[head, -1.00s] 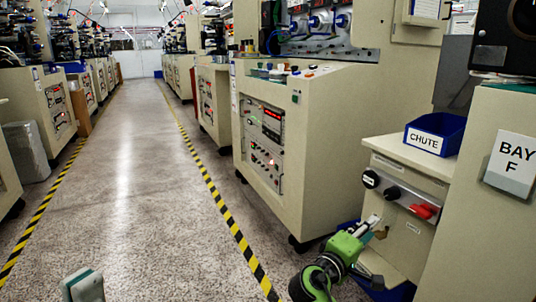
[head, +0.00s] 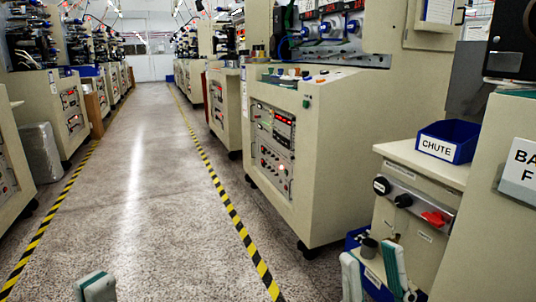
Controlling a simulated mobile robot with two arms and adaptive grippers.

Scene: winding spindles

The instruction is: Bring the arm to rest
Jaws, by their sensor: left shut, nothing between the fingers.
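My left gripper (head: 95,287) shows only its pale, teal-edged fingertips at the bottom left edge, over the floor; it is shut and empty. My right gripper (head: 373,275) is at the bottom right, in front of the beige chute cabinet (head: 420,240). Its two pale fingers, one teal-faced, point up and stand apart, with nothing seen held between them. The rest of both arms is out of view.
The cabinet carries black knobs (head: 403,201), a red handle (head: 434,218) and a blue CHUTE bin (head: 449,141). Another blue bin (head: 375,290) is low behind my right fingers, with a dark round-topped thing (head: 369,246) near it. The aisle (head: 150,200) is clear.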

